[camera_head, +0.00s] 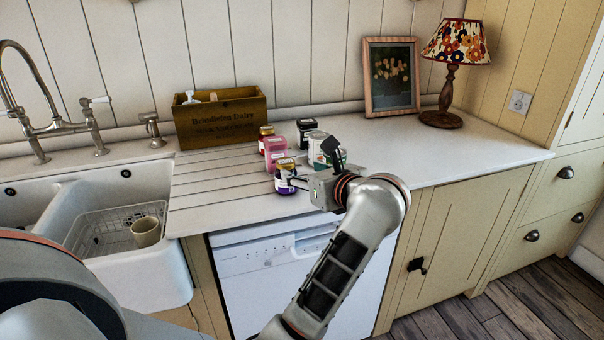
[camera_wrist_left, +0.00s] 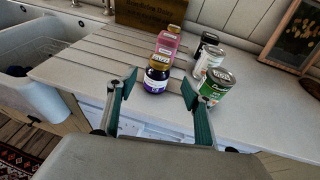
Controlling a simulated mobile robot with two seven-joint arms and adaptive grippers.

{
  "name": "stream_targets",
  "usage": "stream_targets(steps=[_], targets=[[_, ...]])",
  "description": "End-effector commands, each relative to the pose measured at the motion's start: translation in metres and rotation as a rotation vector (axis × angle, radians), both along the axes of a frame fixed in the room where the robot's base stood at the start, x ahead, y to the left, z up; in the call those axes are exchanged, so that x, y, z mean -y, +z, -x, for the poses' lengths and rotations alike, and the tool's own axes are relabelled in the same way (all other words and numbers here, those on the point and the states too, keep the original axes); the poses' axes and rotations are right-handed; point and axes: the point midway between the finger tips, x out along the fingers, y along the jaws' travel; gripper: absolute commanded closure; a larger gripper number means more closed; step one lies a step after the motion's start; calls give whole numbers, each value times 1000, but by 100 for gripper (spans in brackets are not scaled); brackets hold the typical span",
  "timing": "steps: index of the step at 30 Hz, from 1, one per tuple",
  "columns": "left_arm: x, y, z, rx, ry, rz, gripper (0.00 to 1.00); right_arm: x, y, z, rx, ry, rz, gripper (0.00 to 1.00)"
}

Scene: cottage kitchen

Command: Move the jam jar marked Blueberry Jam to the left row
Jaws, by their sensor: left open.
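A small jar with a purple label and gold lid (camera_head: 285,182) stands upright at the front of the left row on the counter; its print is too small to read. It also shows in the left wrist view (camera_wrist_left: 157,76). Behind it in that row stand a pink jar (camera_head: 273,146) and a red jar with a gold lid (camera_head: 265,132). The right row has a dark jar (camera_head: 306,126), a white one and a green-and-white can (camera_wrist_left: 217,84). My left gripper (camera_wrist_left: 158,92) is open, its fingers either side of the purple jar, contact unclear. My right gripper is not in view.
A wooden crate (camera_head: 220,121) stands behind the rows. A picture frame (camera_head: 390,78) and lamp (camera_head: 451,70) are at the back right. The sink (camera_head: 112,180) with a wire rack lies left. The counter right of the cans is clear.

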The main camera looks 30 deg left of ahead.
Motion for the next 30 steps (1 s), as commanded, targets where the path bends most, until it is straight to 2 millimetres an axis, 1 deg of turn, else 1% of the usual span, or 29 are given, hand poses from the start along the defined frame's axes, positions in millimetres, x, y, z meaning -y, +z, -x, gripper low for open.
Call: stream_targets(steps=[7,9,11,14,15,17,18,20,22,23,24,25,26,27,28,29,30], targets=[[1,2,0,-1,3,-5,49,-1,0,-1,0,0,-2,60],[-4,1,3,-12,11,-40,49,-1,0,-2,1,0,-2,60],[-13,1,10,-33,24,-110,49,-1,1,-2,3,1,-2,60],[-32,8,27,-102,56,-328,49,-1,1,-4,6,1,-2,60],[-38,12,35,-141,68,-444,49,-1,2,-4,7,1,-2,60],[-40,20,46,-210,77,-638,49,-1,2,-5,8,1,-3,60],[-38,25,51,-261,76,-773,49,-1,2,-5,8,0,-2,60],[-27,30,57,-340,66,-974,49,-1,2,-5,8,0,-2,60],[-8,29,59,-436,38,-1207,49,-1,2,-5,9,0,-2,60],[3,26,59,-480,21,-1307,49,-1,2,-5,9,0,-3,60],[19,19,59,-538,-7,-1441,49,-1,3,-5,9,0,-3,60],[32,12,58,-582,-32,-1540,49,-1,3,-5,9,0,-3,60],[45,2,58,-628,-59,-1641,49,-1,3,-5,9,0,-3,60],[63,-15,57,-687,-104,-1771,49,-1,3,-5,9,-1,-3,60],[77,-30,57,-733,-140,-1870,49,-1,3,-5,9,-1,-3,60],[90,-47,59,-778,-179,-1969,49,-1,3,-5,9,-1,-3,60],[107,-72,61,-838,-236,-2099,49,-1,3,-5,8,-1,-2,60]])
